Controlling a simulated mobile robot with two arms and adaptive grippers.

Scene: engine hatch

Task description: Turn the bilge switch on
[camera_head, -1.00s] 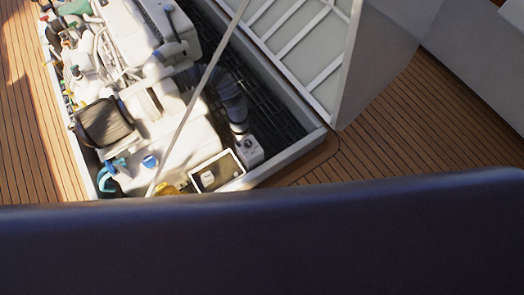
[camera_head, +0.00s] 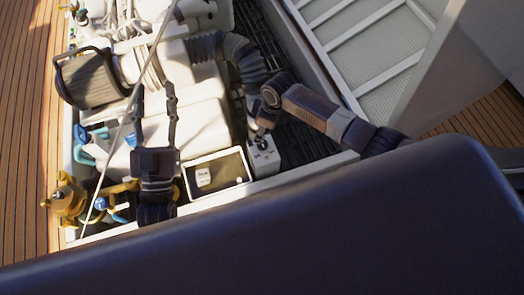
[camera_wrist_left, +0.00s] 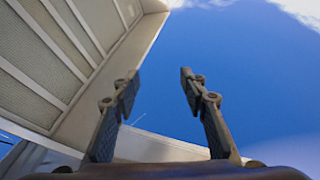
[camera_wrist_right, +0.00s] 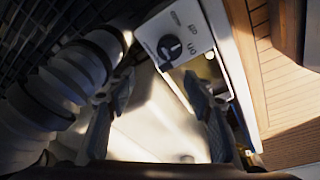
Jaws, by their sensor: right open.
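The bilge switch is a dark round knob (camera_wrist_right: 170,48) on a white box with "on" and "off" lettering, near the top of the right wrist view. I cannot tell which word the knob points to. In the head view the white box (camera_head: 264,155) stands inside the hatch by its front edge. My right gripper (camera_wrist_right: 160,88) is open and empty, with the knob just beyond its fingertips, apart from them. In the head view its fingers are mostly hidden behind its wrist, above the box. My left gripper (camera_head: 156,92) is open and empty above the engine; the left wrist view shows sky between its fingers.
A ribbed hose (camera_head: 240,58) runs close to the switch box. An open rectangular box (camera_head: 219,182) sits beside it. The raised hatch lid (camera_head: 375,45) stands at right. A thin strut (camera_head: 137,95) crosses near my left gripper. Yellow fittings (camera_head: 67,198) are at lower left.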

